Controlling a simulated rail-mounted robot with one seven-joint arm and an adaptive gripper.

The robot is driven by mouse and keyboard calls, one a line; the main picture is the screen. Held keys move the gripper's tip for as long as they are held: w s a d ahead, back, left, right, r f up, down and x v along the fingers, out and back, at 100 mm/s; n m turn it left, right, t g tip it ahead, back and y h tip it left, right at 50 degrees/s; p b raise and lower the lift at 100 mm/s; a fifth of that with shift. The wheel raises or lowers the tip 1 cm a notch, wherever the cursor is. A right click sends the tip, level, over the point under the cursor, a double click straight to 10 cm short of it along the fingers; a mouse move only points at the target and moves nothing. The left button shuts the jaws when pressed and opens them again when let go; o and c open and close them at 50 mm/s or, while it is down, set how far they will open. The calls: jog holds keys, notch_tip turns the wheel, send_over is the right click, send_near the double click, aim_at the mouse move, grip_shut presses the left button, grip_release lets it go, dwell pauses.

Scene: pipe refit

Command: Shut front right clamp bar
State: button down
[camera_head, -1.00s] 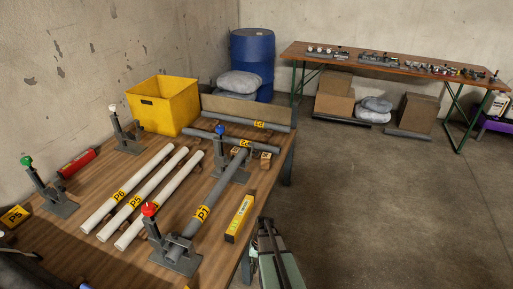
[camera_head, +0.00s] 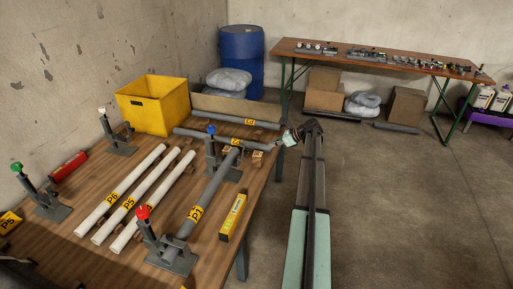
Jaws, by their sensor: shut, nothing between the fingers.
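Four upright clamps with coloured knobs stand on the wooden table. The red-knob clamp (camera_head: 160,236) is nearest and the blue-knob clamp (camera_head: 216,157) is further back; the grey pipe P1 (camera_head: 205,195) runs through both. Both knobs stand high above the pipe, and their bars look raised. The green-knob clamp (camera_head: 40,192) and white-knob clamp (camera_head: 112,132) stand on the left side, also upright. I cannot tell for sure which is the front right one. My gripper (camera_head: 283,140) is small in view, shut and empty, at the table's right edge, right of the blue-knob clamp and apart from it.
Grey pipes (camera_head: 235,121) and a yellow bin (camera_head: 150,104) are at the back. A red cylinder (camera_head: 68,166) lies left. The floor (camera_head: 400,210) right of the table is clear.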

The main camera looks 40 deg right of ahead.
jog(key=shift+w+a+r+p+x, duration=0.15)
jog(key=shift+w+r+p+x, duration=0.4)
jog(key=shift+x, duration=1.55)
jog(key=shift+s+a+r+p+x, duration=0.1)
jog(key=shift+r+p+x, duration=0.15)
jog(key=shift+p+x, duration=1.25)
jog(key=shift+w+a+r+p+x, duration=0.15)
jog(key=shift+w+r+x, duration=0.2)
jog(key=shift+x, duration=2.35)
jog(key=shift+a+r, duration=0.1)
